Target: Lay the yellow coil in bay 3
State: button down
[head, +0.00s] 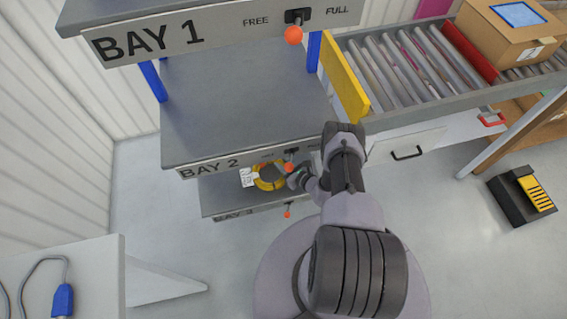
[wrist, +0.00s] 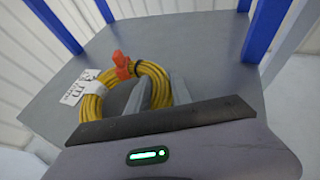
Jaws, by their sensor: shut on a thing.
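The yellow coil (head: 266,186) is at the lowest shelf, bay 3 (head: 222,202), below the bay 2 shelf. It also shows in the wrist view (wrist: 93,104), with an orange clip (wrist: 121,65) and a white printed tag (wrist: 75,90). My gripper (head: 300,180) reaches in from the right. In the wrist view its grey fingers (wrist: 160,93) are at the coil's near right side and are shut on it. The coil lies flat at or just above the grey shelf; I cannot tell if it touches.
The bay 2 shelf (head: 240,120) is overhead, with blue posts (wrist: 265,28) at the shelf's corners. Orange-knobbed sliders (head: 289,167) sit on the front labels. A roller conveyor (head: 400,65) stands right. Bare shelf (wrist: 200,55) surrounds the coil.

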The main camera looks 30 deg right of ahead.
jog(key=shift+f, duration=0.6)
jog(key=shift+d+r, duration=0.1)
jog(key=c, duration=1.1)
grip_release()
jog(key=shift+r, duration=0.1)
jog(key=p+v, duration=0.5)
jog(key=v, duration=0.6)
jog(key=shift+s+r, duration=0.15)
jog(key=shift+s, duration=0.25)
